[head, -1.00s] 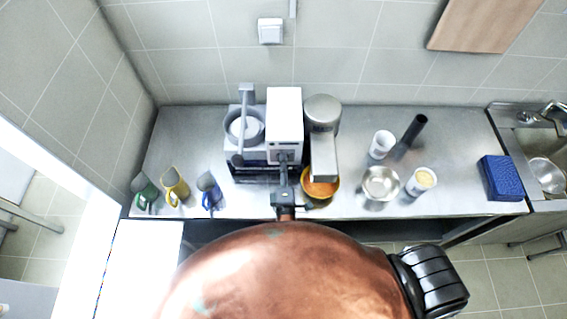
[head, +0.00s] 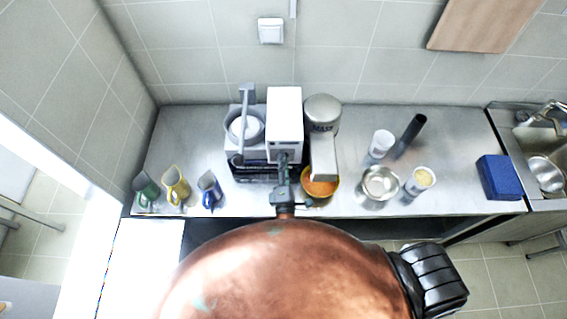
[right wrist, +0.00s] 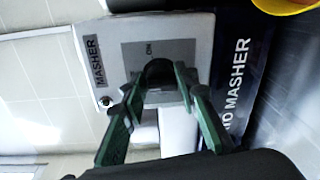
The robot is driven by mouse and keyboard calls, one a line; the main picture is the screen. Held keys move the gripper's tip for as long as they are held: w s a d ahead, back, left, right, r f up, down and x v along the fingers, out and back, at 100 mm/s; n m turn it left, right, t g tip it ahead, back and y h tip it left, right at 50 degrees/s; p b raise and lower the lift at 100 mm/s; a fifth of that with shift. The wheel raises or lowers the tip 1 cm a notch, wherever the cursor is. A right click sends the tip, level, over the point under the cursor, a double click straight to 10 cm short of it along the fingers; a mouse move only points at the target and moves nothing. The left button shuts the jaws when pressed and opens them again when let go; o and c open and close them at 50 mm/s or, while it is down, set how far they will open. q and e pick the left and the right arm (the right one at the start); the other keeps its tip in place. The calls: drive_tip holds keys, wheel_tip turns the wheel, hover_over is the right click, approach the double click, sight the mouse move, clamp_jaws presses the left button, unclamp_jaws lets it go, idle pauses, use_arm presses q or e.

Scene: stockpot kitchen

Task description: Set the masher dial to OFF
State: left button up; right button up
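The masher is a white box (head: 284,105) at the back of the counter in the head view. In the right wrist view, its front panel carries a MASHER label (right wrist: 93,62) and a grey plate (right wrist: 180,55) marked ON. The dark round dial (right wrist: 158,72) is on that plate. My right gripper (right wrist: 159,85) reaches the panel with its two green fingers on either side of the dial, apparently open with little space to it. The dial's pointer and any OFF mark cannot be made out. In the head view the right gripper (head: 284,165) is at the box's front. My left gripper is not in view.
A grey pot-like appliance (head: 245,128) is at left. Several mugs, a metal bowl (head: 380,183), cups and a blue box (head: 499,178) stand on the counter.

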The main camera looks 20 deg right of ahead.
drive_tip(key=o, duration=0.4)
drive_tip(key=f+v, duration=0.1)
drive_tip(key=v, duration=1.1)
drive_tip(key=shift+r, duration=0.5)
